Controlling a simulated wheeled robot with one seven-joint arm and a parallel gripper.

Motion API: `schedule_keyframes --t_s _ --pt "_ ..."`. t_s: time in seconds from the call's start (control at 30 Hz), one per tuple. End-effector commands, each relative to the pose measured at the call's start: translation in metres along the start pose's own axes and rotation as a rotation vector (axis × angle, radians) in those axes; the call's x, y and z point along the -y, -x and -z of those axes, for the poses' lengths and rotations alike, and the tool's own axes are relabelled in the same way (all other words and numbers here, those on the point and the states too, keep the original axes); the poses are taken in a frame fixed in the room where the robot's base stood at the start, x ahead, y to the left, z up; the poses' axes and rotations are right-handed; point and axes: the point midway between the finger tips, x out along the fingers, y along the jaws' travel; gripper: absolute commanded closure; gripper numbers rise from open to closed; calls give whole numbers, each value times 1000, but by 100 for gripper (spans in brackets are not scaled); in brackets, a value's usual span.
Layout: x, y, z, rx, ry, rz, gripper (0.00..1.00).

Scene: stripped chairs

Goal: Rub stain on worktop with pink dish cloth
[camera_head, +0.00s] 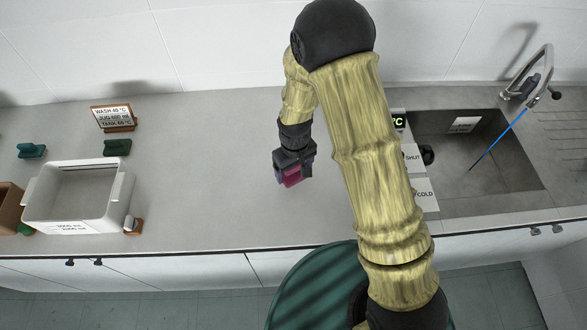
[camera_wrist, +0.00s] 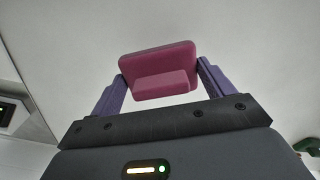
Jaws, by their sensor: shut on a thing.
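My gripper (camera_head: 302,172) is shut on a pink block-like thing, the dish cloth (camera_head: 291,178), over the middle of the grey worktop (camera_head: 225,155). In the wrist view the pink cloth (camera_wrist: 158,60) sits between the two purple fingers of my gripper (camera_wrist: 158,82), one at each side. I cannot tell whether the cloth touches the worktop. I see no stain on the visible worktop; my arm covers part of the surface between the gripper and the sink.
A white tub (camera_head: 75,212) stands at the left, near small dark green things and a sign (camera_head: 113,117). A sink (camera_head: 465,160) with a tap (camera_head: 540,70) and a blue stick (camera_head: 498,138) is at the right. White cards (camera_head: 425,190) lie by the sink.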

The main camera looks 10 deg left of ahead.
Motion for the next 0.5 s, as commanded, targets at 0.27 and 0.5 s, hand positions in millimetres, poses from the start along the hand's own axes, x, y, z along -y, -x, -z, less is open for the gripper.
schedule_keyframes --t_s 0.27,0.5 --pt "-2 30 0 -2 -4 -1 44" --pt "-1 45 0 -1 -2 0 44"
